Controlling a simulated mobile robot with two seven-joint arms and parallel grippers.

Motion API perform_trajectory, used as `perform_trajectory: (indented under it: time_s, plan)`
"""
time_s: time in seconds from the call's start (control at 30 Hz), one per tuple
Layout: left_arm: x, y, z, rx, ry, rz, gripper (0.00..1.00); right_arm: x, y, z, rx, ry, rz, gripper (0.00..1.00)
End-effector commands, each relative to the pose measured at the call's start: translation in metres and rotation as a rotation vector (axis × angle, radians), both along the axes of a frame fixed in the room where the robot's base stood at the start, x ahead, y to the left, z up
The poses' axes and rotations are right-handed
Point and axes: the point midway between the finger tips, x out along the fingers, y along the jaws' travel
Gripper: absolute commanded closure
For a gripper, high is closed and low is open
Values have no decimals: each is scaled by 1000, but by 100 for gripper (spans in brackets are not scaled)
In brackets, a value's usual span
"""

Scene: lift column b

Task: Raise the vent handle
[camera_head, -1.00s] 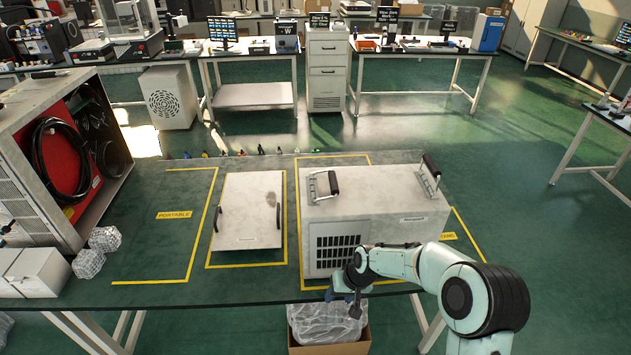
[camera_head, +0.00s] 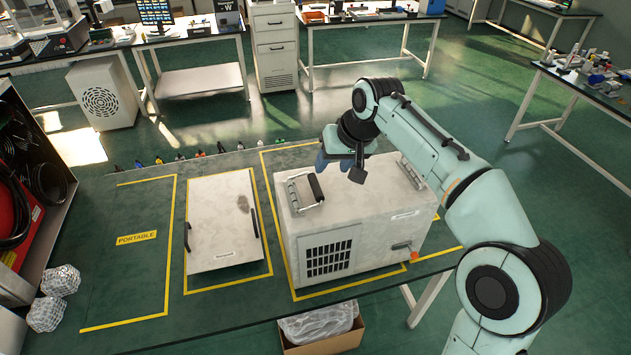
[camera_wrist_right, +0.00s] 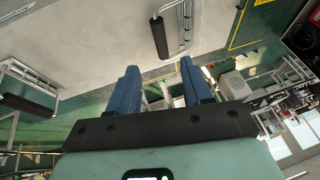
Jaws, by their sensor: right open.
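A grey metal box (camera_head: 352,222) with a dark vent grille (camera_head: 329,259) on its front stands on the green bench. A folding handle with a black grip (camera_head: 316,188) sits on its top at the left, on the vent side; how far it is tilted is hard to tell. My right gripper (camera_head: 340,165) is over the box top, just behind and right of this grip, and apart from it. In the right wrist view its blue fingers (camera_wrist_right: 158,72) are open and empty, with a black grip (camera_wrist_right: 160,38) beyond them. A second handle (camera_wrist_right: 28,105) shows at the left there. My left gripper is out of view.
A flat panel (camera_head: 223,222) with dark side handles lies left of the box. An orange-tipped lever (camera_head: 412,253) is on the box's front right. An open cabinet (camera_head: 40,225) and crumpled wrapped lumps (camera_head: 55,295) are at the left. A carton (camera_head: 322,330) stands below the bench edge.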

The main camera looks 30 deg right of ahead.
Motion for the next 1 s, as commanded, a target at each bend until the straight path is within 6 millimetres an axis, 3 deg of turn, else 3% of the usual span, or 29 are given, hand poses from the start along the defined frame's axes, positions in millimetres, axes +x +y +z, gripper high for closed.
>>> perform_trajectory:
  time_s: [0.2,0.5,0.97,1.0]
  plan:
    - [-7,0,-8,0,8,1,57,19,4,-47,1,7,0,51]
    - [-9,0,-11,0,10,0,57,41,8,-90,1,4,0,51]
    - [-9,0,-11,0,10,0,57,46,9,-100,1,0,-1,51]
    - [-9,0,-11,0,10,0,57,46,9,-100,1,0,-1,64]
